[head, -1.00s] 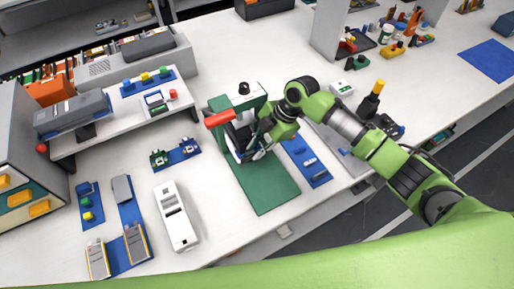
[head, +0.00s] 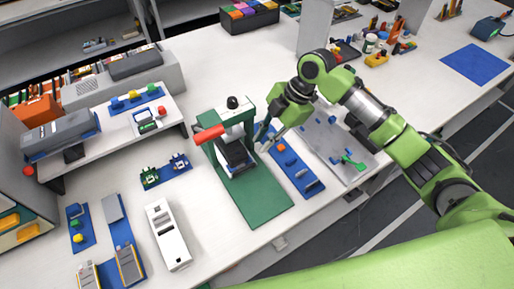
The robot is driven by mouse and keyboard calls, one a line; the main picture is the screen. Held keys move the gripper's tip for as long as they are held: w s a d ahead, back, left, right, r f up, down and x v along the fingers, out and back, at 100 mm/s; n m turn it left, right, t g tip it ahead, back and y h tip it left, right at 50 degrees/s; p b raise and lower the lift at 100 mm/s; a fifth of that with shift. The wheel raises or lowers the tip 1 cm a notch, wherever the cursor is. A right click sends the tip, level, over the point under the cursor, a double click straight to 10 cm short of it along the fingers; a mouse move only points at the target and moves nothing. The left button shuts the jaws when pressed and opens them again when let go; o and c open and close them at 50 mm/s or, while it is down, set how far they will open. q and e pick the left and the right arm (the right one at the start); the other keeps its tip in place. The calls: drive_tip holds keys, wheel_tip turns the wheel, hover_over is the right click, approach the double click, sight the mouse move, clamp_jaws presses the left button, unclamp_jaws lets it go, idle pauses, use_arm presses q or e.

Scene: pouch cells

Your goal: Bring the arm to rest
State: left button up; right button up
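My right arm comes in from the right edge. Its gripper (head: 266,136) hangs just right of the green press (head: 240,118), over the strip between the press and a blue mat. The two fingers look apart, with nothing seen between them. The press has a red handle (head: 209,135) and a dark block under its head, and stands at the back of a green mat (head: 262,204). The gripper looks clear of the press. My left gripper is not in view.
A blue mat (head: 308,187) with small parts and a grey plate (head: 346,165) with a green piece lie below my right arm. A white device (head: 167,236) stands left of the green mat. A raised shelf (head: 163,124) is at left. Bare table lies behind the press.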

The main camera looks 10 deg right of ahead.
drive_tip(key=shift+d+r, duration=0.1)
drive_tip(key=shift+r, duration=0.25)
